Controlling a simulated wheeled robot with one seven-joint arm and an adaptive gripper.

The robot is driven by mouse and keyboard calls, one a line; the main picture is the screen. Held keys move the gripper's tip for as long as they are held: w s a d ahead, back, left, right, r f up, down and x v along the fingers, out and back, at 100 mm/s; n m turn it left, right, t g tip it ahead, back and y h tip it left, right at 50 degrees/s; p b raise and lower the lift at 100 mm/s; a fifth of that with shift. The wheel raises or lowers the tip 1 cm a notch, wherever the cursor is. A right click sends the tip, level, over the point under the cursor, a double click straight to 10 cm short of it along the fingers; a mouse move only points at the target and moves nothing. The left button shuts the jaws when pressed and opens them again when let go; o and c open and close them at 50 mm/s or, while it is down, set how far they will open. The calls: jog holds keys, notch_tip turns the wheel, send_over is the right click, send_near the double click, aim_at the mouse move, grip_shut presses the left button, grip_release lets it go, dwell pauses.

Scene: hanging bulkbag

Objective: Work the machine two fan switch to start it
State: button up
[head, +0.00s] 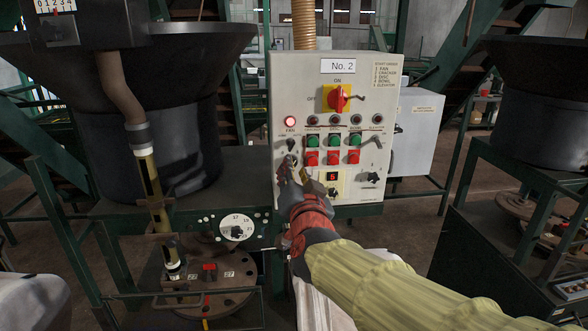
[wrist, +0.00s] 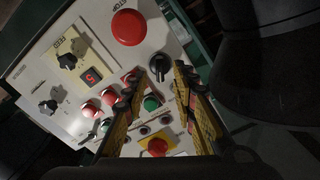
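The white No. 2 control panel (head: 338,65) faces me in the head view. Its fan column at the left has a lit red lamp (head: 290,121) above the FAN label. A black fan switch (wrist: 160,67) shows in the wrist view, close to my fingertips. My gripper (wrist: 168,67) is open, its two yellow-and-black fingers apart, with the knob at their tips. I cannot tell whether they touch it. In the head view my gripper (head: 296,174) is at the panel's lower left and partly hides the fan column.
A red-yellow main switch (head: 338,98) sits above green buttons (head: 334,140) and red buttons (head: 333,157). A large red stop button (wrist: 128,27) lies close to the fan switch. Dark bowls (head: 150,120) stand left and right (head: 545,110) of the panel.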

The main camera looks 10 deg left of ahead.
jog(key=v, duration=0.9)
jog(key=shift+s+d, duration=0.15)
jog(key=shift+s, duration=0.25)
jog(key=s+a+f+n+g+y, duration=0.3)
jog(key=s+a+f+n+g, duration=0.25)
jog(key=f, duration=0.45)
jog(key=s+d+f+g+h, duration=0.1)
jog(key=s+d+f+g, duration=0.3)
jog(key=s+f, duration=0.3)
jog(key=s+d+f+h, duration=0.1)
jog(key=s+d+h, duration=0.1)
jog(key=d, duration=0.7)
jog(key=s+d+f+m+g+h, duration=0.1)
jog(key=s+d+f+h, duration=0.1)
jog(key=s+d, duration=0.3)
jog(key=s+d+f+m+g+h, duration=0.1)
jog(key=s+d+f+h, duration=0.1)
jog(key=d, duration=1.1)
jog(key=shift+s+d+h, duration=0.35)
jog(key=shift+s+h, duration=0.15)
jog(key=shift+s, duration=0.3)
